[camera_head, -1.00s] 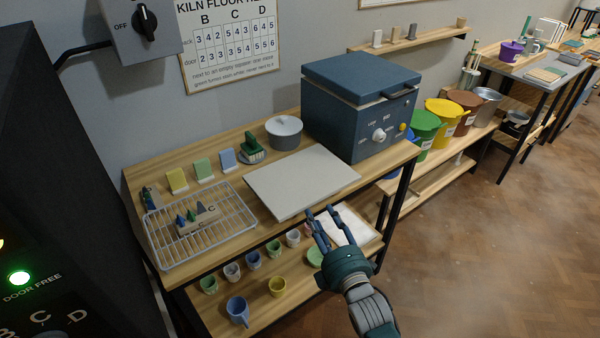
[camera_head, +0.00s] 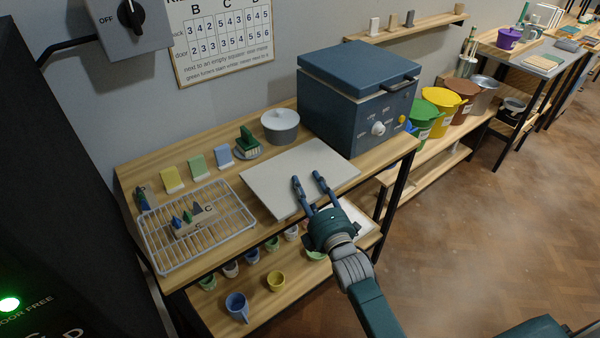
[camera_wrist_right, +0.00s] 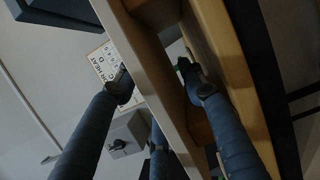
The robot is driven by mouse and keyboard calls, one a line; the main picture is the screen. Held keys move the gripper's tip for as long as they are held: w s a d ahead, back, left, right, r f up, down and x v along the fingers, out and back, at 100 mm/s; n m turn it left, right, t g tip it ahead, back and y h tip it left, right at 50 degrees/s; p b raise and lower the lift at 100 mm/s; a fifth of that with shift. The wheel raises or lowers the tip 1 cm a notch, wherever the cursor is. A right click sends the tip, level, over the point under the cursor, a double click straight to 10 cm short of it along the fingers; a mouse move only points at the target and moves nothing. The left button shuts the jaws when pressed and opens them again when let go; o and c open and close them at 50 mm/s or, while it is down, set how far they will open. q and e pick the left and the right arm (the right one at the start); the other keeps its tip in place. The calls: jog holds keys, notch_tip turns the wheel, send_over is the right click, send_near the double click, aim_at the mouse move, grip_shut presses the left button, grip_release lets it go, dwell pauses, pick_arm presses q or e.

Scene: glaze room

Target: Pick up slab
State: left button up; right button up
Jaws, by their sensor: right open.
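The slab (camera_head: 270,181) is a flat pale grey board lying on the wooden bench, its front side at the bench's front edge. My right gripper (camera_head: 307,177) is open at this front side, with its two fingers apart. In the right wrist view, the slab's pale edge (camera_wrist_right: 148,75) runs between the two fingers (camera_wrist_right: 155,80), with one finger on each side. I cannot tell whether either finger touches it. Nothing is held. My left gripper is not in view.
A blue kiln (camera_head: 360,105) stands close behind the slab to the right. A grey lidded pot (camera_head: 280,125) and a green brush (camera_head: 248,140) are behind it. A wire rack (camera_head: 160,255) is to the left. Cups, such as a blue mug (camera_head: 237,304), stand on the lower shelf.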

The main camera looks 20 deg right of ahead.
aim_at(300, 172)
jog(key=shift+w+r, duration=0.15)
jog(key=shift+w, duration=0.25)
jog(key=w, duration=0.1)
jog(key=w+p, duration=0.1)
jog(key=w, duration=0.1)
jog(key=shift+w+a+r, duration=0.1)
jog(key=shift+w+a, duration=0.1)
jog(key=shift+a, duration=0.1)
jog(key=shift+w, duration=0.55)
grip_shut()
jog(key=shift+r, duration=0.15)
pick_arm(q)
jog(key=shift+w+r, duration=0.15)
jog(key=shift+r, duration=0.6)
